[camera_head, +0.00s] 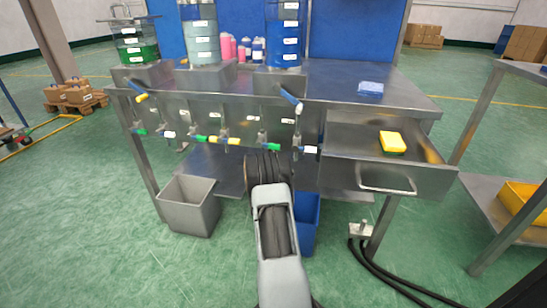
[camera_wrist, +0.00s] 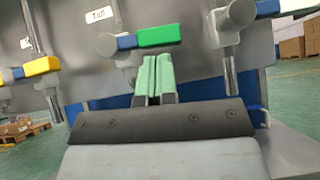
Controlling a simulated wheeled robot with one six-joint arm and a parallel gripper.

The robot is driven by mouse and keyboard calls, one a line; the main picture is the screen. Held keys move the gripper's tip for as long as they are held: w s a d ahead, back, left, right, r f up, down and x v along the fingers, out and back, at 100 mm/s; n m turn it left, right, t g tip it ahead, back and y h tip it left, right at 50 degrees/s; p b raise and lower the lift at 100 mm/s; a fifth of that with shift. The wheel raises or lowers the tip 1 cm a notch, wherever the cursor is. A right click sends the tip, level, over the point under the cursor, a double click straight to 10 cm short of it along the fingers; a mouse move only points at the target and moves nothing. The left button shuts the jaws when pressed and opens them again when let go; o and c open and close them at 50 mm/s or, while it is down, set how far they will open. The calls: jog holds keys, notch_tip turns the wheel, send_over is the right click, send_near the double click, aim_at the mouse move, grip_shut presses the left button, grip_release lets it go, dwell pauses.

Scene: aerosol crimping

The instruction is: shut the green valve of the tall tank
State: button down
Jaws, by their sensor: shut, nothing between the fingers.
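In the wrist view a green valve handle (camera_wrist: 160,36) with a blue section lies roughly level on its pipe, under a label plate (camera_wrist: 100,15). My gripper (camera_wrist: 153,58) is shut and empty, its pale green fingertips just below this handle. I cannot tell whether they touch it. In the head view a green handle (camera_head: 262,138) shows just above my wrist, which hides the fingers. Other green handles (camera_head: 138,131) (camera_head: 200,138) sit farther left. The middle tank (camera_head: 204,47) and the blue tank (camera_head: 284,45) are cut off at the top. The green-filled tank (camera_head: 135,50) looks shorter.
A yellow handle (camera_wrist: 42,66) is left of my fingers and a blue-and-white handle (camera_wrist: 290,6) right. An open drawer (camera_head: 345,140) with a yellow sponge (camera_head: 392,141) juts out at right. A grey bin (camera_head: 188,205) and a blue bin (camera_head: 307,222) stand below.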

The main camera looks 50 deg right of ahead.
jog(key=shift+d+r, duration=0.1)
jog(key=shift+r, duration=0.25)
